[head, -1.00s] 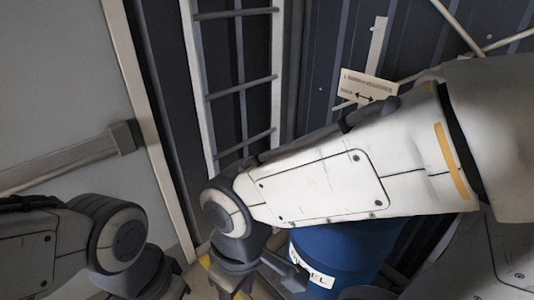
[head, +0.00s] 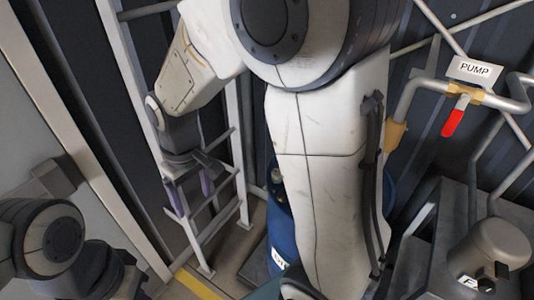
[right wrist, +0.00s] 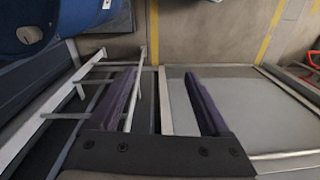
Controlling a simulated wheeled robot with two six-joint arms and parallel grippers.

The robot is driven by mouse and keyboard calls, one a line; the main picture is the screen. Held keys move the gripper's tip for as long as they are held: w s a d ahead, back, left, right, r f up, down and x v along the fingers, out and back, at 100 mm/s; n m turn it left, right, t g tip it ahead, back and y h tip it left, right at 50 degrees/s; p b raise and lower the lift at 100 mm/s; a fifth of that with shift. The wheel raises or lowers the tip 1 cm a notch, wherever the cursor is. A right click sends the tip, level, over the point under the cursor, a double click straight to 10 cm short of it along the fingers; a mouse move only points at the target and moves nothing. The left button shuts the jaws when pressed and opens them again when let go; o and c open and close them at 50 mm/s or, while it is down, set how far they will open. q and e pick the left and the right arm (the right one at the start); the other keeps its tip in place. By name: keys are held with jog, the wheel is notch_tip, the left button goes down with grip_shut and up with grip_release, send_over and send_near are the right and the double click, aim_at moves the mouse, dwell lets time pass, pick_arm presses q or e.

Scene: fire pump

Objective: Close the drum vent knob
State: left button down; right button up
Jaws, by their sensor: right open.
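The blue drum (head: 281,240) stands behind my right arm, which hides most of it. A small grey fitting (head: 276,176) shows at its top edge; I cannot tell whether it is the vent knob. My right gripper (head: 189,193) is open and empty, pointing down in front of the ladder, left of the drum and apart from it.
A ladder (head: 239,190) stands right behind the right gripper. A grey door (head: 30,130) is at the left. Pipes, a PUMP sign (head: 474,71) and a red lever (head: 453,123) are at the right. Open floor with a yellow line (head: 200,284) lies below.

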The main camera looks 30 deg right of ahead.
jog(key=w+d+f+m+p, duration=0.2)
jog(key=w+d+m+p, duration=0.1)
jog(key=w+d, duration=0.8)
jog(key=m+p, duration=0.3)
send_over(277, 172)
notch_tip(277, 172, down, 8)
jog(key=shift+h, duration=0.3)
notch_tip(277, 172, down, 9)
jog(key=p, duration=0.2)
jog(key=shift+f+p, duration=0.2)
jog(key=shift+p, duration=0.15)
pick_arm(q)
notch_tip(277, 172, up, 10)
pick_arm(e)
jog(key=shift+c, duration=0.3)
grip_shut()
pick_arm(q)
jog(key=shift+f, duration=0.15)
